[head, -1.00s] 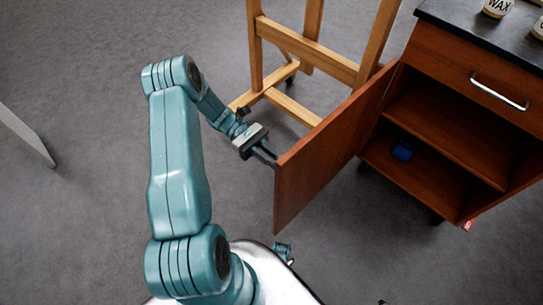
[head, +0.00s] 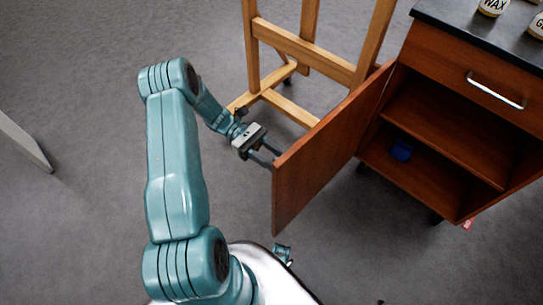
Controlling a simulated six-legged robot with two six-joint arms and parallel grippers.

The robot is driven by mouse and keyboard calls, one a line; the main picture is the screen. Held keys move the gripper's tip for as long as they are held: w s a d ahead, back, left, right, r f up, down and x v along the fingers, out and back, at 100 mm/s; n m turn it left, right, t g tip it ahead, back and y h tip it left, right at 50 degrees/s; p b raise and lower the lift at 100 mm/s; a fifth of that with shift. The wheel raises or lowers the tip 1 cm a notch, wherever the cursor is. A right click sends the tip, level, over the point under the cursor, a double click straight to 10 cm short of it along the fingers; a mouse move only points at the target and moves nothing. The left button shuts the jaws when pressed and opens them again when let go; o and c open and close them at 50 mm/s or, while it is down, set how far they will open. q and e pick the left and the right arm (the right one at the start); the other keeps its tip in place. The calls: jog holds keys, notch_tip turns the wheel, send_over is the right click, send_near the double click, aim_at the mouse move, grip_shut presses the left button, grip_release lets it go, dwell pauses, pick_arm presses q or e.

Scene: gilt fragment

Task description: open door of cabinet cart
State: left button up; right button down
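The cabinet cart (head: 470,60) stands at the right, with a dark top and red-brown wood body. Its door (head: 325,150) is swung wide open on the cart's left side and sticks out toward the lower left. No handle shows on the visible face of the door. My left gripper (head: 268,157) is beside the door's free edge, on the far left side of it. Its two fingers are apart and look empty; the tips end close to the edge, and I cannot tell whether they touch it.
A wooden easel-like frame (head: 300,45) stands close behind the door. A drawer with a metal handle (head: 496,91) is above. Labelled jars (head: 493,6) stand on top.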

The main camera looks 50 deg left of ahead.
dwell(0.4)
pick_arm(q)
jog(key=s+a, duration=0.1)
jog(key=a, duration=0.6)
jog(key=shift+a, duration=0.2)
dwell(0.4)
